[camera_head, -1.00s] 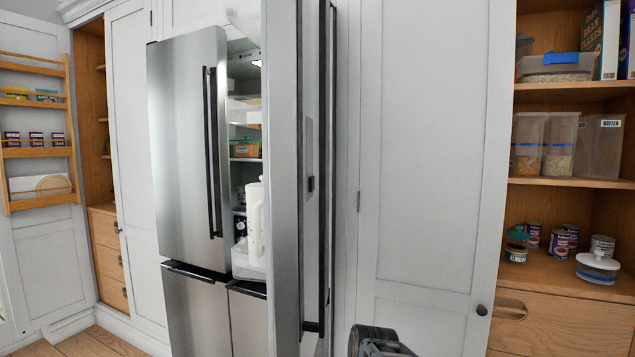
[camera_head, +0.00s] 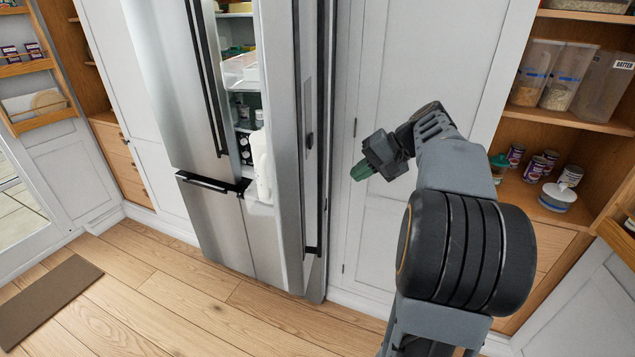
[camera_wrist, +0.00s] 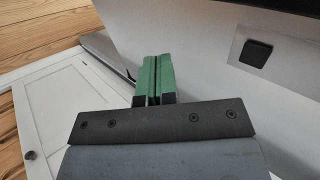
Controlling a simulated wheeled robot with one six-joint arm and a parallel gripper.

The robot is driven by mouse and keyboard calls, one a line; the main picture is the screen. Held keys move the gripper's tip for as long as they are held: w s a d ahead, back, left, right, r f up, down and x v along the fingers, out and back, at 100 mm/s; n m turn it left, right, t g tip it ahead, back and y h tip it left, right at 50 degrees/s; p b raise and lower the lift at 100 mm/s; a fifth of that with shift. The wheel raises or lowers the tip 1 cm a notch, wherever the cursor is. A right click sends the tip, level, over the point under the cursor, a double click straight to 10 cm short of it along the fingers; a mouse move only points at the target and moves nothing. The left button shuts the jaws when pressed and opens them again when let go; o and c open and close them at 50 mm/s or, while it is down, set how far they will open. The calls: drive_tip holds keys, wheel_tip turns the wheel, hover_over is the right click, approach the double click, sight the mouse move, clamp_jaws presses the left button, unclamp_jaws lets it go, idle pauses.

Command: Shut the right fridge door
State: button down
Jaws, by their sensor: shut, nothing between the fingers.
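The right fridge door (camera_head: 282,120) stands swung wide open, edge toward me, in the head view. Its inner side shows through the gap with a white jug (camera_head: 262,165), and its dark handle (camera_head: 298,130) is on the outer side. The left fridge door (camera_head: 170,80) is shut. My gripper (camera_head: 357,172) has green fingertips and is shut and empty, to the right of the open door and apart from it. In the wrist view the green fingers (camera_wrist: 154,78) are together, with a grey door-like surface (camera_wrist: 215,85) to their right.
A white cabinet door (camera_head: 405,90) stands behind my arm. Open pantry shelves (camera_head: 590,125) with containers and cans are at the right. Bare wooden floor (camera_head: 180,295) lies in front of the fridge, with a brown mat (camera_head: 50,305) at the left.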

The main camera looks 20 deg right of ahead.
sight(307, 193)
drive_tip(key=shift+w+a+f+p, duration=0.35)
drive_tip(key=shift+w+a+f, duration=0.6)
drive_tip(key=shift+a, duration=0.45)
drive_tip(key=shift+w+a+f+p, duration=0.3)
drive_tip(key=shift+w+a+f, duration=0.6)
drive_tip(key=shift+a, duration=0.45)
drive_tip(key=shift+w+a+f+p, duration=0.35)
drive_tip(key=shift+w+a+f, duration=0.6)
drive_tip(key=shift+a, duration=0.45)
drive_tip(key=shift+a, duration=0.1)
